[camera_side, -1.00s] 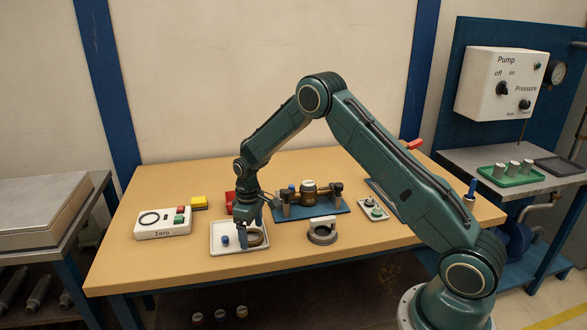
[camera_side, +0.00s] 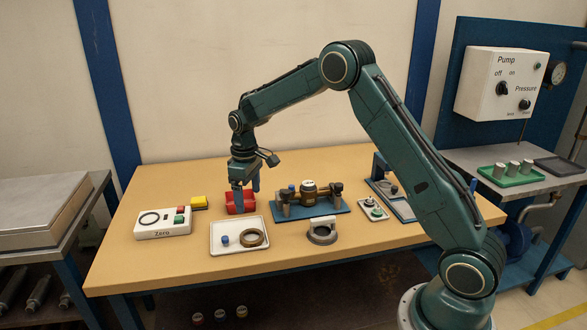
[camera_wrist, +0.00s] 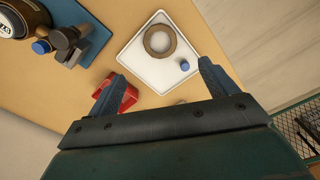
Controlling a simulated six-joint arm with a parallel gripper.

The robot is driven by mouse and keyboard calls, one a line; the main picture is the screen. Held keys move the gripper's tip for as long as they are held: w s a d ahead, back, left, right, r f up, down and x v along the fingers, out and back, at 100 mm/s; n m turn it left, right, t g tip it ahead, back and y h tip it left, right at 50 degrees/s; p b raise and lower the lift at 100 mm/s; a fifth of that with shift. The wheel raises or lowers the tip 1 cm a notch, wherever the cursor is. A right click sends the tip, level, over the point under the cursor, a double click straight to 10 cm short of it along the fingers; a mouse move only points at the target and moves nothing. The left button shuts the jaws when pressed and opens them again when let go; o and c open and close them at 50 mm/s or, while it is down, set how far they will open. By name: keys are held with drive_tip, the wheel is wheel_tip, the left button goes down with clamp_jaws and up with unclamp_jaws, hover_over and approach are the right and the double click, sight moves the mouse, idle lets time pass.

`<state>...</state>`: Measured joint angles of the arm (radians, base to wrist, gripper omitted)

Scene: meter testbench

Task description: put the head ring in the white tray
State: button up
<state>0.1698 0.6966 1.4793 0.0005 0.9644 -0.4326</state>
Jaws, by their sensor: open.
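The head ring, a brass-brown ring (camera_side: 253,238), lies flat in the white tray (camera_side: 217,249), right of a small blue-topped piece (camera_side: 225,239). In the wrist view the ring (camera_wrist: 160,41) lies in the tray (camera_wrist: 133,57) with the blue piece (camera_wrist: 185,66) beside it. My gripper (camera_side: 244,186) is open and empty, raised above and behind the tray, in front of or over a red object (camera_side: 240,203). Its fingers also show apart in the wrist view (camera_wrist: 162,75), with nothing held between them.
The brass meter (camera_side: 308,191) on a blue plate (camera_side: 330,207), a grey ring-shaped stand (camera_side: 322,236) and a small tray (camera_side: 373,211) stand to the right. The table front is clear.

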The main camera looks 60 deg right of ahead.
drive_tip(key=shift+r, duration=0.55)
drive_tip(key=s+a+r+m+t, duration=0.1)
drive_tip(key=s+a+r+t, duration=0.3)
drive_tip(key=s+r, duration=1.1)
drive_tip(key=s+a+m, duration=0.1)
drive_tip(key=s+a, duration=0.1)
drive_tip(key=s, duration=0.7)
drive_tip(key=s+a+r+m+t, duration=0.1)
drive_tip(key=s+a, duration=0.2)
drive_tip(key=s, duration=0.7)
drive_tip(key=shift+s+r+t, duration=0.25)
drive_tip(key=shift+s+t, duration=0.05)
